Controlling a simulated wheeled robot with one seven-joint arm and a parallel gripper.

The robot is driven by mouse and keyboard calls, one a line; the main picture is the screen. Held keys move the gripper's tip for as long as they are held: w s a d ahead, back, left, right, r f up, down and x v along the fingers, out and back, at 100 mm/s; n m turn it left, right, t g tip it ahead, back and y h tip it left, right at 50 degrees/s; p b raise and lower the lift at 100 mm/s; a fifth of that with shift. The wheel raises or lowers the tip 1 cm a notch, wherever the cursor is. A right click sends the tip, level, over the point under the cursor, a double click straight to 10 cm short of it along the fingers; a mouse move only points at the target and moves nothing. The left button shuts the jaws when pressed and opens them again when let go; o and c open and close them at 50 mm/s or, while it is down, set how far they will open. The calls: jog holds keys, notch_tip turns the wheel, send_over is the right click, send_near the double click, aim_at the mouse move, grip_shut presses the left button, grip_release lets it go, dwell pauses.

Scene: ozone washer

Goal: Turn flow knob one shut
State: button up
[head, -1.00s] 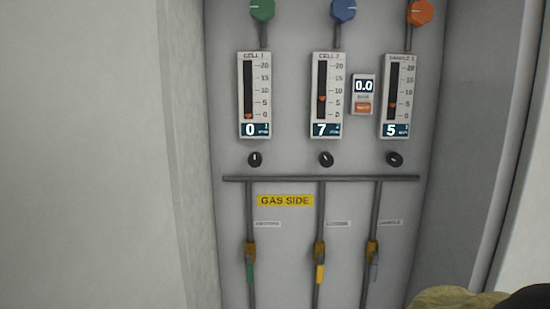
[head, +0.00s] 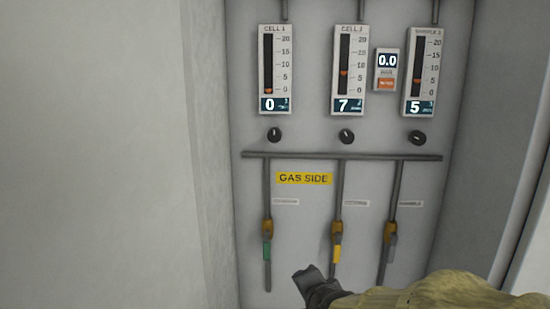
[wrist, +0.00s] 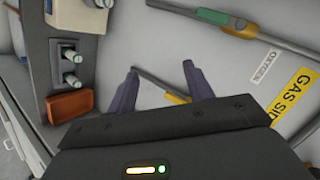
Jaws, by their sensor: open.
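The flow knob under the CELL 1 meter (head: 274,134) is small, round and black, with a white mark near its top. It is the leftmost in a row of three. The CELL 1 meter (head: 275,68) above it reads 0. My gripper (head: 308,286) is well below the knobs, low in front of the panel, near the yellow valve handle. In the wrist view my gripper (wrist: 160,78) has its two dark fingers apart, with a pipe and a yellow valve part (wrist: 177,98) showing between them. I cannot tell whether they touch. No flow knob shows in the wrist view.
The middle knob (head: 346,136) and right knob (head: 417,138) sit under meters reading 7 and 5. A horizontal pipe (head: 300,155) runs below the knobs. Green (head: 267,250), yellow (head: 336,254) and grey (head: 389,248) valve handles hang lower. An orange tray (wrist: 68,105) lies left in the wrist view.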

aim_at(274, 139)
jog(key=a+r+m+t+b, duration=0.1)
jog(key=a+r+m+t, duration=0.1)
jog(key=r+m, duration=0.5)
jog(key=s+a+r+m+t+h+b, duration=0.1)
jog(key=a+r+m+t, duration=0.2)
jog(key=r+m+t, duration=0.2)
jog(key=s+a+r+m+t+h+b, duration=0.1)
jog(key=r+m+t, duration=0.3)
jog(key=r+m, duration=0.6)
jog(key=shift+a+r+m, duration=0.3)
jog(key=shift+a+r, duration=0.25)
jog(key=shift+a, duration=0.3)
jog(key=p+x, duration=0.9)
jog(key=x, duration=0.8)
jog(key=shift+s+r, duration=0.15)
jog(key=shift+w+p, duration=0.35)
jog(key=shift+d, duration=0.1)
jog(key=shift+c, duration=0.3)
